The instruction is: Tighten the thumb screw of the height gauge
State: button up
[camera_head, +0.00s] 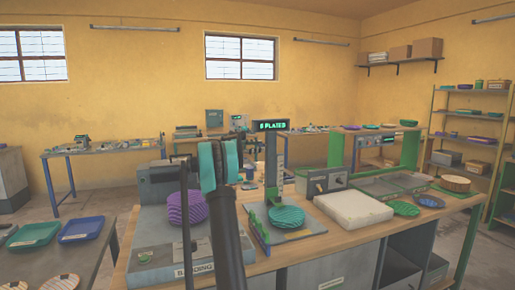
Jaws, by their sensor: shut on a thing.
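My gripper (217,165), with teal fingers, rises in front of the bench, left of the column in the picture. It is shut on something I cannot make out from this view. I cannot make out the thumb screw; my gripper and arm cover part of the area left of the column.
A purple ribbed stack (187,208) sits on the grey machine at left. A grey control box (324,181), white block (352,209) and green press frame (410,150) stand to the right. Blue (82,229) and green (34,234) trays lie on the left-hand table.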

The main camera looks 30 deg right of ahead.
jog(key=m, duration=2.2)
jog(key=shift+f+m, duration=0.1)
jog(key=shift+m, duration=0.3)
jog(key=m, duration=0.6)
jog(key=shift+m, duration=0.3)
jog(key=shift+c, duration=0.2)
jog(key=shift+o, duration=0.2)
jog(key=shift+m, duration=0.3)
jog(key=o, duration=1.1)
jog(key=shift+a, duration=0.1)
jog(key=v, duration=1.2)
